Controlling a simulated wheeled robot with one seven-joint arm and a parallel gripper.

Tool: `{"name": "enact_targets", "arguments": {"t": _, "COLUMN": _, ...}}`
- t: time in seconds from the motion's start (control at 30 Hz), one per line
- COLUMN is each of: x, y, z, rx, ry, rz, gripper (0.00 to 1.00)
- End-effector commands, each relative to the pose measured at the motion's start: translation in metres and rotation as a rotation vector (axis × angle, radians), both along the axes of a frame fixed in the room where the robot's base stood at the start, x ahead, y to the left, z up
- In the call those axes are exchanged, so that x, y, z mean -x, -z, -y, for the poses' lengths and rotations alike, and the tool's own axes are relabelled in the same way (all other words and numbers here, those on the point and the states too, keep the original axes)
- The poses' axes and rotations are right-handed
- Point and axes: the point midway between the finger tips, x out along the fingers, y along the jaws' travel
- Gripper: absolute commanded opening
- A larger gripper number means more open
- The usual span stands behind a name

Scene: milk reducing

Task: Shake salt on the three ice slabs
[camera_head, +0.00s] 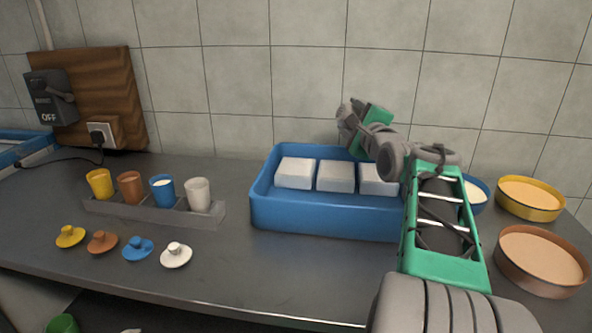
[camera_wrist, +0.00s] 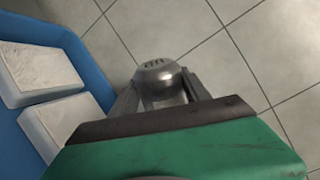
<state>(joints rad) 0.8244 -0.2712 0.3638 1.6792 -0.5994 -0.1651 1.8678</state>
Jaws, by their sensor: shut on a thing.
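Three white ice slabs lie in a row in a blue tray (camera_head: 325,222): the left slab (camera_head: 295,173), the middle slab (camera_head: 336,176) and the right slab (camera_head: 377,180), which my arm partly covers. In the wrist view, two slabs (camera_wrist: 40,70) show at the left inside the tray. My gripper (camera_head: 347,122) is above the back right part of the tray, near the wall. In the wrist view it is shut on a metal salt shaker (camera_wrist: 157,72) with a domed top and small holes. I see no falling salt.
A grey rack (camera_head: 150,214) with several coloured cups stands left of the tray, with several lids (camera_head: 138,249) before it. Round yellow (camera_head: 530,213) and brown (camera_head: 540,289) bowls stand at the right. A blue bowl (camera_head: 479,207) is partly behind my arm. The tiled wall is close behind.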

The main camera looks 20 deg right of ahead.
Motion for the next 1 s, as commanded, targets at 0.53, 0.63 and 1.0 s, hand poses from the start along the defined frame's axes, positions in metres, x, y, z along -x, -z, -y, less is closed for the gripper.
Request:
{"name": "enact_targets", "arguments": {"t": 0.53, "x": 0.0002, "y": -0.0052, "z": -0.0001, "rx": -0.143, "ry": 0.000, "rz": 0.035, "gripper": 0.02}}
{"name": "enact_targets", "arguments": {"t": 0.63, "x": 0.0001, "y": -0.0056, "z": 0.0000, "rx": -0.167, "ry": 0.000, "rz": 0.040, "gripper": 0.02}}
{"name": "enact_targets", "arguments": {"t": 1.0, "x": 0.0001, "y": -0.0075, "z": 0.0001, "rx": -0.258, "ry": 0.000, "rz": 0.063, "gripper": 0.02}}
